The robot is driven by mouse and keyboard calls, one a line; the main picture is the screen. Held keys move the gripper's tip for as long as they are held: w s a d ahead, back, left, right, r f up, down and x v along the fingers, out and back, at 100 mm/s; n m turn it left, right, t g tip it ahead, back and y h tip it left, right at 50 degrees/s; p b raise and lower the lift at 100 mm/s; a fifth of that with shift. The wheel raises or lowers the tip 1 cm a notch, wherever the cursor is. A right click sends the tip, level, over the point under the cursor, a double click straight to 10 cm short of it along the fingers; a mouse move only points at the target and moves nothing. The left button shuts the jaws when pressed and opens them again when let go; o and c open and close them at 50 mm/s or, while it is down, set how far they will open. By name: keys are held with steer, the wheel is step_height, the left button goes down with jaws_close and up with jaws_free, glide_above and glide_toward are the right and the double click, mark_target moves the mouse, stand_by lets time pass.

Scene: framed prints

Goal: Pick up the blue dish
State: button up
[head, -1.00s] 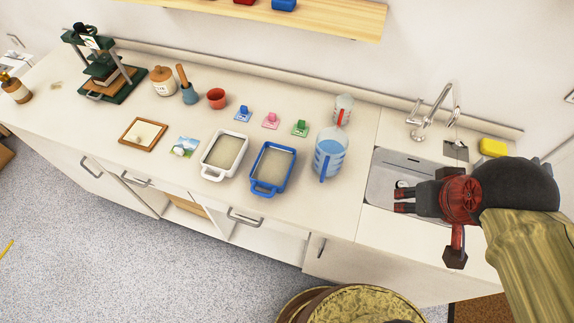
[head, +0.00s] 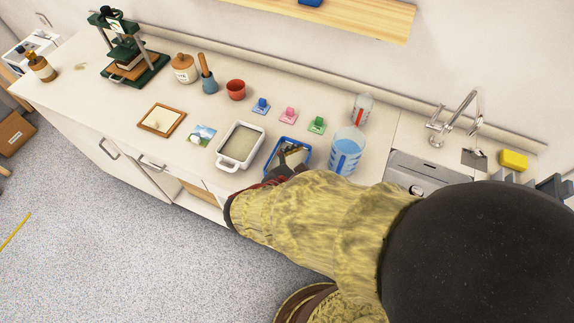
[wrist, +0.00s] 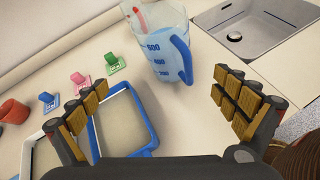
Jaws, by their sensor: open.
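The blue dish (head: 307,151) is a rectangular, blue-rimmed tray with pale content, on the counter between the white dish and the blue-marked jug. My gripper (head: 292,154) is over it in the head view and hides its front part and handle. In the wrist view the blue dish (wrist: 143,119) shows at lower left. My open gripper (wrist: 160,86) has its left finger across the dish's left part and its right finger over bare counter. The dish's right rim lies between the fingers in the picture; contact cannot be told.
The white dish (head: 240,146) stands close on the left. The measuring jug (head: 346,151) is close on the right, with a smaller jug (head: 361,108) behind. Blue (head: 261,106), pink (head: 288,115) and green (head: 316,125) small pieces lie behind. The sink (head: 418,173) is further right.

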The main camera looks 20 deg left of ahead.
steer(key=s+a+f+n+y, duration=0.1)
steer(key=a+n, duration=0.1)
steer(key=a, duration=0.1)
steer(key=s+a+f+n+t+y, duration=0.1)
steer(key=a+n, duration=0.1)
steer(key=a, duration=0.1)
steer(key=s+a+f+n+t+y, duration=0.1)
steer(key=a+n, duration=0.1)
steer(key=a, duration=0.1)
steer(key=shift+s+a+f, duration=0.35)
steer(key=shift+s+a, duration=0.05)
steer(key=shift+w+a+f, duration=0.1)
steer(key=shift+a+f, duration=0.05)
steer(key=shift+a, duration=0.05)
steer(key=b+x, duration=0.3)
steer(key=x, duration=0.4)
steer(key=shift+f, duration=0.15)
steer(key=shift+w, duration=0.2)
steer(key=shift+c, duration=0.7)
steer(key=shift+t, duration=0.3)
steer(key=c, duration=1.4)
steer(key=shift+a, duration=0.1)
steer(key=shift+c, duration=0.2)
steer(key=shift+r, duration=0.2)
